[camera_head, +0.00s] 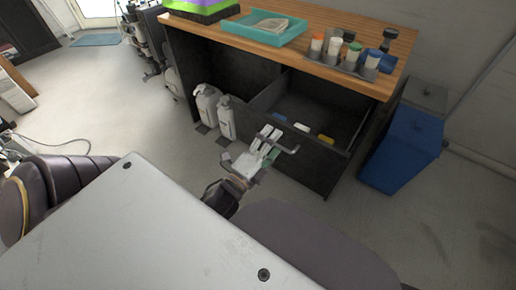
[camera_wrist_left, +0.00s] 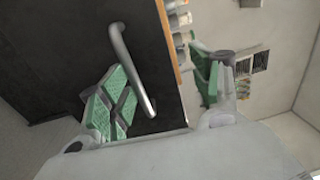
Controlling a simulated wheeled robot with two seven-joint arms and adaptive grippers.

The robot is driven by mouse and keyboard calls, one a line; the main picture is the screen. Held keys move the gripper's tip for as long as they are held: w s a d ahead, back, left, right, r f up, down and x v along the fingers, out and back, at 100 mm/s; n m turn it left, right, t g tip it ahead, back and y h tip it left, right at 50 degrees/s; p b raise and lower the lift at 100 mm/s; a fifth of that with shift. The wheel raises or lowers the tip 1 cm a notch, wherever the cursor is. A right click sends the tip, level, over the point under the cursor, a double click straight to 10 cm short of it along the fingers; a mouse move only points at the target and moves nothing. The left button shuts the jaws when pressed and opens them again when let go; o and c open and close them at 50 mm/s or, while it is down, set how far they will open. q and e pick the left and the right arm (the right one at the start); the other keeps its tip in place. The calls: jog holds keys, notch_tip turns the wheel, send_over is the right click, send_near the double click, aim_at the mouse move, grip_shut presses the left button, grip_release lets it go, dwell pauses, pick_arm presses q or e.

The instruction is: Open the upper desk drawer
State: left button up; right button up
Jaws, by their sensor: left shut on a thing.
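The upper drawer (camera_head: 311,155) of the wooden-topped desk (camera_head: 330,27) is pulled out, its dark inside showing from above. Small blue, white and yellow items lie in it. Its metal bar handle (camera_head: 289,151) is on the dark front and also shows in the left wrist view (camera_wrist_left: 131,66). In the left wrist view the handle bar passes between my fingers (camera_wrist_left: 160,92). The exact contact is partly hidden. My right gripper is not in view.
White bottles (camera_head: 226,117) stand left of the drawer. A blue bin (camera_head: 402,150) stands close on the right. The desk top holds a teal tray (camera_head: 265,27) and a grey rack (camera_head: 343,62) of small containers.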

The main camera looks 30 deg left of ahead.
pick_arm(q)
jog(key=shift+s+r, duration=0.65)
jog(key=shift+r, duration=0.15)
jog(key=c, duration=0.3)
jog(key=shift+s+f+p, duration=0.3)
jog(key=shift+s, duration=0.55)
jog(key=shift+s+f+p, duration=0.25)
jog(key=shift+s, duration=0.55)
jog(key=shift+s+f+p, duration=0.3)
jog(key=shift+s, duration=0.55)
jog(key=shift+p, duration=0.55)
